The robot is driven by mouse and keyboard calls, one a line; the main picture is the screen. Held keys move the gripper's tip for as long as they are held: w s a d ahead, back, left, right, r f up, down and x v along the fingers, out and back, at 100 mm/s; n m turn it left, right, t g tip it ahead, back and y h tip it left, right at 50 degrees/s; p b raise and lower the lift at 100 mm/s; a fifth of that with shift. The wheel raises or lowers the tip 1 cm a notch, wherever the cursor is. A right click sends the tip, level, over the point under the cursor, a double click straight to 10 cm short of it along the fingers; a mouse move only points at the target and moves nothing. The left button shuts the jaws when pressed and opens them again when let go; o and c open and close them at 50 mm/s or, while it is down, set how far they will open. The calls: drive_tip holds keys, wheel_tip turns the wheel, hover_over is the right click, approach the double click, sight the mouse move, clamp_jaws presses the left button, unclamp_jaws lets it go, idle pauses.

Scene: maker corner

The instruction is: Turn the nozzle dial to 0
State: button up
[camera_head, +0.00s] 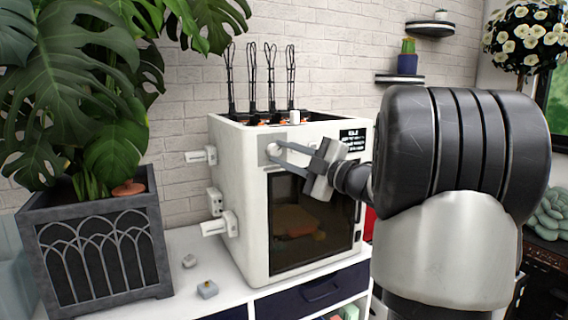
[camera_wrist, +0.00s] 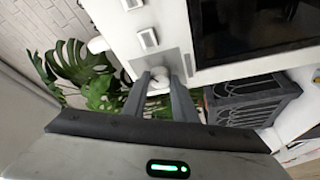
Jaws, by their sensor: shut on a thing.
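The nozzle dial (camera_head: 272,149) is a small pale knob on a grey plate at the upper left of the front of a white 3D printer (camera_head: 240,200). My gripper (camera_head: 277,153) reaches in from the right, its two fingers shut around the dial. In the wrist view the round white dial (camera_wrist: 158,82) sits between the two fingertips (camera_wrist: 160,85). The fingers cover part of the dial, and I cannot read any mark or number on it.
The printer stands on a white cabinet (camera_head: 190,245) with a dark drawer. A large potted plant (camera_head: 95,245) stands to the left. Two small grey items (camera_head: 207,289) lie on the cabinet top. White spool holders (camera_head: 215,226) stick out from the printer's left side.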

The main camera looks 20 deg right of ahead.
drive_tip(key=n, duration=0.1)
drive_tip(key=n+g, duration=0.1)
drive_tip(key=n, duration=0.1)
drive_tip(key=n+g, duration=0.1)
drive_tip(key=n, duration=0.1)
drive_tip(key=shift+r+h, duration=0.3)
drive_tip(key=shift+r, duration=0.1)
drive_tip(key=n+g+h, duration=0.1)
drive_tip(key=n, duration=0.2)
drive_tip(key=shift+a+r, duration=0.1)
drive_tip(key=shift+r, duration=0.05)
drive_tip(key=shift+r+n+g+h+p, duration=0.1)
drive_tip(key=shift+n+g+h+p, duration=0.35)
drive_tip(key=shift+n, duration=0.55)
drive_tip(key=shift+h, duration=0.25)
drive_tip(key=o, duration=1)
drive_tip(key=shift+o, duration=0.2)
drive_tip(key=shift+s, duration=0.1)
